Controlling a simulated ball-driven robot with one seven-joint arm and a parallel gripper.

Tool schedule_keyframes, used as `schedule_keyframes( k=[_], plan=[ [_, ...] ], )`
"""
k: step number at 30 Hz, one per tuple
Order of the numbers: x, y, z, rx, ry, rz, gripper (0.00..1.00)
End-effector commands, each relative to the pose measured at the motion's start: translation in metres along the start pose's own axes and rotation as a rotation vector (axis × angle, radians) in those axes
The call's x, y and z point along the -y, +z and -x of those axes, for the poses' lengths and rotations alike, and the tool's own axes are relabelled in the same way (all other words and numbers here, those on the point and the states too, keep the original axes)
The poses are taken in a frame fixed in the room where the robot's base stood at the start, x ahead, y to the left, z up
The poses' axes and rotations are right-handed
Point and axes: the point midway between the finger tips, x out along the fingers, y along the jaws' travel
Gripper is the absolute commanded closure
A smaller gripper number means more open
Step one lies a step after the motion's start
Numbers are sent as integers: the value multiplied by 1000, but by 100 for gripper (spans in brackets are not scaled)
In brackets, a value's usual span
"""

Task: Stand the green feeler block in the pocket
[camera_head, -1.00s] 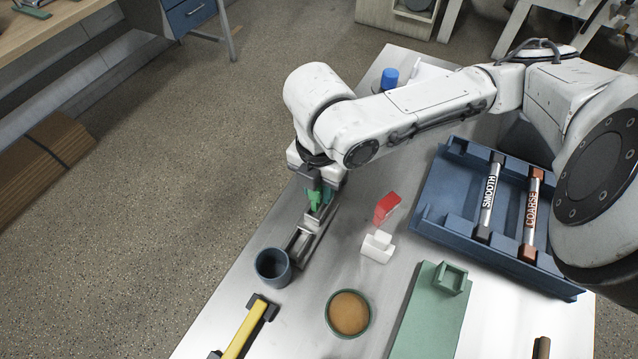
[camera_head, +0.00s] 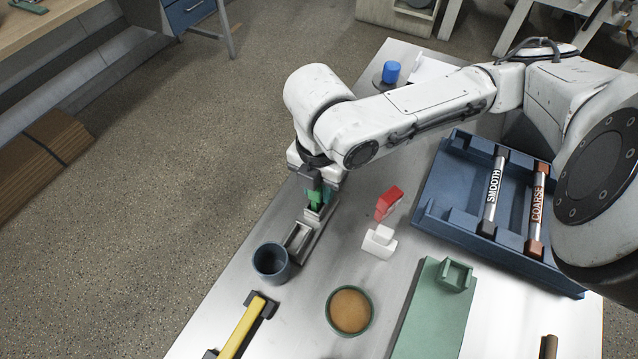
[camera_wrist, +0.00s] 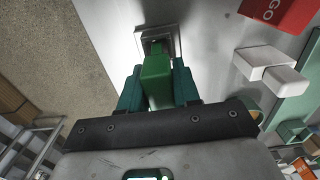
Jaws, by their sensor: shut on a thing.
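The green feeler block (camera_wrist: 155,82) is between the two dark green fingers of my gripper (camera_wrist: 157,90) in the wrist view, and the gripper is shut on it. In the head view my gripper (camera_head: 316,198) is at the far end of a grey metal holder (camera_head: 301,236). The block's far end is over or at the square pocket (camera_wrist: 157,40) of that holder in the wrist view. I cannot tell how deep it is. The near pocket of the holder is empty in the head view.
A blue rack (camera_head: 449,226) with two rods lies further right. A round dish (camera_head: 349,312) is in front.

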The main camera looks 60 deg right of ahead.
Motion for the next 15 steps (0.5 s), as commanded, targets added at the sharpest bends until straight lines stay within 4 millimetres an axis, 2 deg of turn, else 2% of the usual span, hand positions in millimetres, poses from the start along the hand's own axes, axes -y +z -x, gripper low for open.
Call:
schedule_keyframes(
  k=[15],
  plan=[
    [0, 0, -12, 0, 0, 0, 99]
  ],
)
